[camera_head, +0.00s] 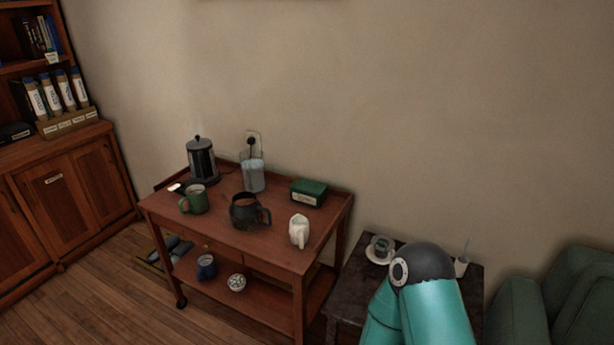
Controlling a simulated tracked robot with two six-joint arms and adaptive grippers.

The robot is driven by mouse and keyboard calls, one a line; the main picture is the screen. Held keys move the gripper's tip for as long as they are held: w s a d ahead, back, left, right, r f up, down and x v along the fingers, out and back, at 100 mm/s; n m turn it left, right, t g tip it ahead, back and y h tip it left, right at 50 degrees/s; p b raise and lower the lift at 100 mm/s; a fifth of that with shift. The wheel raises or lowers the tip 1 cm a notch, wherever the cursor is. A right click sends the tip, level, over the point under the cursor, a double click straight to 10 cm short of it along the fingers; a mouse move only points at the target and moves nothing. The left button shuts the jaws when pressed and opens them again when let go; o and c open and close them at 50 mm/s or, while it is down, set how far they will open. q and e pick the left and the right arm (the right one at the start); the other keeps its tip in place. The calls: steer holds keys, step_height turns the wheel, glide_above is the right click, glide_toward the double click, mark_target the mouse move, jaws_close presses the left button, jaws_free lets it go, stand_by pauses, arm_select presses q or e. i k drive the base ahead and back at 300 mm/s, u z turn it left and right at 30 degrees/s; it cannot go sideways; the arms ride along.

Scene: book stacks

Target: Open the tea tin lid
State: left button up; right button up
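A green box-shaped tin (309,191) with a pale label on its front, which looks like the tea tin, sits at the back right of the wooden cart's top (270,245). Its green top looks closed, though it is small in view. Neither gripper shows. Only a teal arm section of mine with a dark joint shows at the lower right, well apart from the tin.
On the cart top stand a kettle (201,160), a clear container (253,175), a green mug (195,200), a dark pot (244,212) and a white jug (299,231). A dark side table (349,300) holds a cup (382,247). A green armchair (570,305) stands right.

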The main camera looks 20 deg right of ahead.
mark_target(313, 187)
steer(key=u, duration=0.05)
steer(key=i, duration=1)
steer(key=z, duration=0.05)
